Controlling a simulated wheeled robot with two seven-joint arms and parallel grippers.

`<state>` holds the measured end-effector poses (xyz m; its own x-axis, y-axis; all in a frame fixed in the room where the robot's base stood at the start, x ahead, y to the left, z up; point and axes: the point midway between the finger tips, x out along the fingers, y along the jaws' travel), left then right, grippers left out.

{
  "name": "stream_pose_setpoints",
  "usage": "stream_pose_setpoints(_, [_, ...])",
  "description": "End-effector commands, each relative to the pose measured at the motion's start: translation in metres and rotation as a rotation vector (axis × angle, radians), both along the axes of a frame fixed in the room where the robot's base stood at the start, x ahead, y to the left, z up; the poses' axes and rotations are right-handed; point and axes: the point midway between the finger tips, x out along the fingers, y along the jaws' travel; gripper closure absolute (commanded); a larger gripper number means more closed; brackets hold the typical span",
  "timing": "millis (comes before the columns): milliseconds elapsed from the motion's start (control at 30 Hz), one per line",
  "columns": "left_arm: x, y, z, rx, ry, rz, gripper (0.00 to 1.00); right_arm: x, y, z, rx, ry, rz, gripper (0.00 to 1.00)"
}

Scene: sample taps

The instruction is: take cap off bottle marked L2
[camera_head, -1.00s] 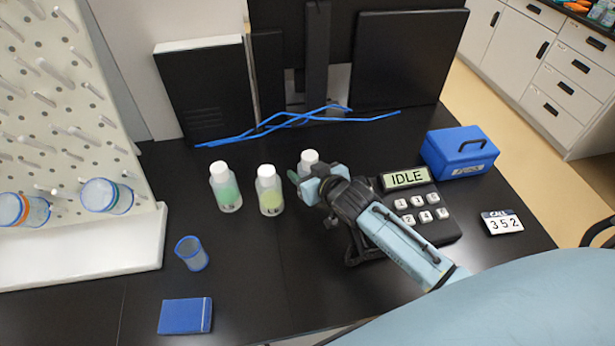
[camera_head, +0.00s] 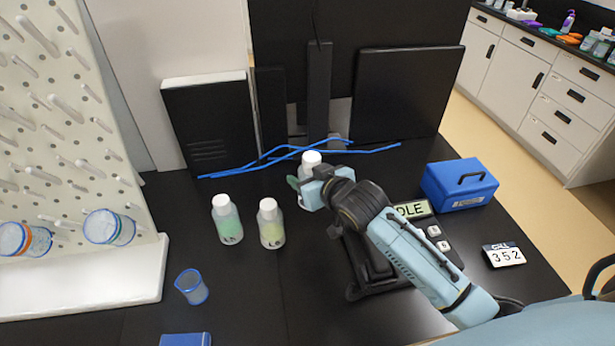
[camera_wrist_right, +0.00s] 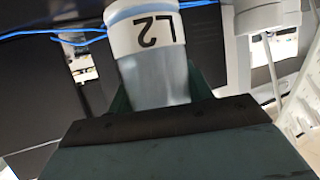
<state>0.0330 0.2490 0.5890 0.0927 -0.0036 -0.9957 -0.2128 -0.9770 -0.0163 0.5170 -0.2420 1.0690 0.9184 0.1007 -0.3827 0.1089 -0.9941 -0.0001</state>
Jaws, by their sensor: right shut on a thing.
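My right gripper (camera_head: 306,188) is shut on the bottle marked L2 (camera_wrist_right: 150,50), whose label appears upside down in the right wrist view. In the head view the bottle's white cap (camera_head: 311,159) is on, above the jaws; most of its body is hidden by the gripper. The bottle looks upright and raised off the bench. Two other white-capped bottles stand on the bench to its left, one with green content (camera_head: 228,222) and one with yellow-green content (camera_head: 271,226); their labels are too small to read. My left gripper is not in view.
A blue-rimmed cup (camera_head: 192,287) and a white pegboard rack (camera_head: 80,285) are at left. Blue cables (camera_head: 240,168) lie at the back.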

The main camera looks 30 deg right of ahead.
Motion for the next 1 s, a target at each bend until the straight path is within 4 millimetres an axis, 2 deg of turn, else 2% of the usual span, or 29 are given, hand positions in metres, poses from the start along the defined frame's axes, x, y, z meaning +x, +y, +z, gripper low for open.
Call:
stream_pose_setpoints(33, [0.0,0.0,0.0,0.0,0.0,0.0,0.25,0.0,0.0,0.0,0.0,-0.001,0.0,0.72])
stream_pose_setpoints(167, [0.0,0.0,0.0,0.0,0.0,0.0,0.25,0.0,0.0,0.0,0.0,-0.001,0.0,0.89])
stream_pose_setpoints(200, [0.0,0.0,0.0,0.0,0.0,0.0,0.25,0.0,0.0,0.0,0.0,-0.001,0.0,0.91])
stream_pose_setpoints(500, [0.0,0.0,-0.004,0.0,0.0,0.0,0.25,-0.003,0.003,-0.002,0.0,-0.001,0.001,0.91])
stream_pose_setpoints(667, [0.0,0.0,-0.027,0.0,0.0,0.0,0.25,-0.02,0.019,-0.012,-0.002,-0.001,-0.003,0.91])
stream_pose_setpoints(800, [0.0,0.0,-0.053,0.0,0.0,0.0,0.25,-0.043,0.032,-0.019,-0.006,-0.002,-0.023,0.91])
stream_pose_setpoints(1000, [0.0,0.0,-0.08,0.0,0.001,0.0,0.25,-0.073,0.04,-0.021,-0.005,-0.003,-0.069,0.91])
